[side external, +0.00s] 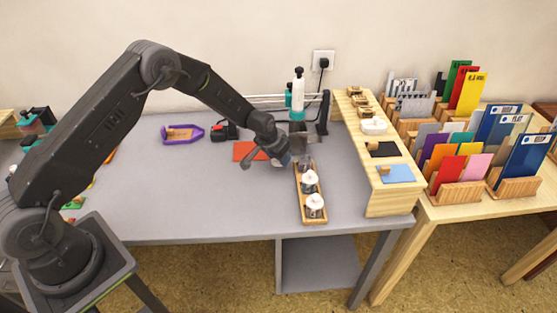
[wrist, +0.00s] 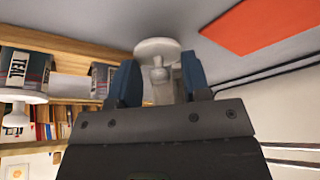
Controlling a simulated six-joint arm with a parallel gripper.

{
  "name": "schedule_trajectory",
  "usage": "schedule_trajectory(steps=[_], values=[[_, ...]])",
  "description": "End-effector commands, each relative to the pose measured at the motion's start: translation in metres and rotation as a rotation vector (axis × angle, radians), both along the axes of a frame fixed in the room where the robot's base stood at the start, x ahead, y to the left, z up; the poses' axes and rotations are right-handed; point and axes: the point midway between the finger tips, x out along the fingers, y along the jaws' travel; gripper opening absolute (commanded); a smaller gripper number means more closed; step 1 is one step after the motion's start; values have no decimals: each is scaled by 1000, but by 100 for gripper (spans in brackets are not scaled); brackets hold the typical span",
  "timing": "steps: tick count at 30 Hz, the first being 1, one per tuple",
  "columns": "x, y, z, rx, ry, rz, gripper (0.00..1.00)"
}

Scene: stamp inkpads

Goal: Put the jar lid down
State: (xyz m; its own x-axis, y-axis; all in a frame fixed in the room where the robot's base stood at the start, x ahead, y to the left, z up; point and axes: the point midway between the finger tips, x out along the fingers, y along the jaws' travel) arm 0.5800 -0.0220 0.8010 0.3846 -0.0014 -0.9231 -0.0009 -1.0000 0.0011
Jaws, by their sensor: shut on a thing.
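My gripper (wrist: 157,78) is shut on the white jar lid (wrist: 157,47), with its two blue fingers on either side of the knob. In the side view my gripper (side external: 290,158) is low over the table, beside the far end of the wooden tray (side external: 299,200). The held lid is hard to make out there. A dark jar without a visible lid (side external: 305,165) stands at the tray's far end. Two jars with white lids (side external: 310,182) (side external: 315,206) stand nearer. The wrist view shows a jar labelled TEAL (wrist: 22,70).
An orange-red sheet (side external: 244,151) lies left of my gripper; it also shows in the wrist view (wrist: 255,25). A wooden shelf with pads (side external: 388,195) stands right of the tray. A purple tray (side external: 183,142) and a stand with a bottle (side external: 298,95) are behind. The front left tabletop is clear.

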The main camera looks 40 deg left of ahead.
Motion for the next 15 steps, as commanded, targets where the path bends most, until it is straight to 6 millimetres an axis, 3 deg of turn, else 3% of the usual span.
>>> schedule_trajectory(steps=[4, 15], values=[[0, 0, -19, -1, 1, 1, 22], [0, 0, -23, -1, 0, 1, 22]])
